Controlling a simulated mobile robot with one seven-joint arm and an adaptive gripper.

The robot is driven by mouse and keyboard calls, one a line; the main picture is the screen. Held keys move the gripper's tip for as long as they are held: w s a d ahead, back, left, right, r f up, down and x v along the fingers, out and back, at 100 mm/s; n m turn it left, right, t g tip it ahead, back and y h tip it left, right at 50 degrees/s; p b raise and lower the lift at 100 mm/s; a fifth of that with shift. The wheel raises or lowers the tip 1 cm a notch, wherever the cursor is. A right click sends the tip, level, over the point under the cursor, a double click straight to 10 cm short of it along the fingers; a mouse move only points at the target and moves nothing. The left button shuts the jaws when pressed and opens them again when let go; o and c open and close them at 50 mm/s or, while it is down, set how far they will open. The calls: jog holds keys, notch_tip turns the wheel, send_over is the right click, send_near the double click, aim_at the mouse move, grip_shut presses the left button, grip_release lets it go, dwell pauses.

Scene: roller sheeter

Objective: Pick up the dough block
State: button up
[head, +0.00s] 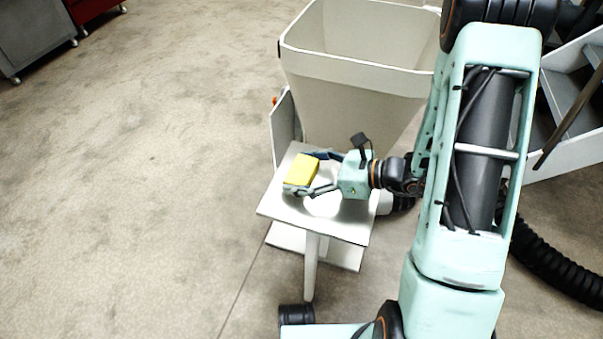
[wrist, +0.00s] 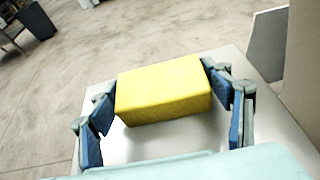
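The dough block is a yellow rectangular block (head: 302,170) at the left part of a small pale table. In the wrist view the yellow block (wrist: 165,90) sits between the fingertips, slightly tilted in the picture. My gripper (head: 311,174) reaches in from the right, with one finger on each side of the block. In the wrist view the blue-padded fingers of my gripper (wrist: 160,85) meet its left and right ends, so it looks shut on the block. A shadow lies under the block; I cannot tell whether it touches the tabletop.
The small table (head: 345,226) has bare top in front of and right of the block. A tall white bin (head: 352,65) stands right behind it. A black ribbed hose (head: 555,265) lies at right. Open concrete floor (head: 130,190) spreads to the left.

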jog(key=c, duration=0.6)
jog(key=shift+c, duration=0.2)
jog(key=shift+r, duration=0.1)
jog(key=shift+r, duration=0.25)
jog(key=r+p, duration=0.1)
jog(key=r, duration=0.2)
jog(key=shift+s+d+r+p, duration=0.1)
jog(key=shift+d+r+p, duration=0.2)
jog(key=shift+d+p, duration=0.1)
jog(key=a+r+p+v, duration=0.1)
jog(key=p+v, duration=0.1)
jog(key=v, duration=0.5)
jog(key=s+a+r+p+v, duration=0.1)
jog(key=p+v, duration=0.1)
jog(key=v, duration=0.6)
jog(key=shift+s+d+r, duration=0.25)
jog(key=shift+s+r, duration=0.1)
jog(key=shift+r, duration=0.1)
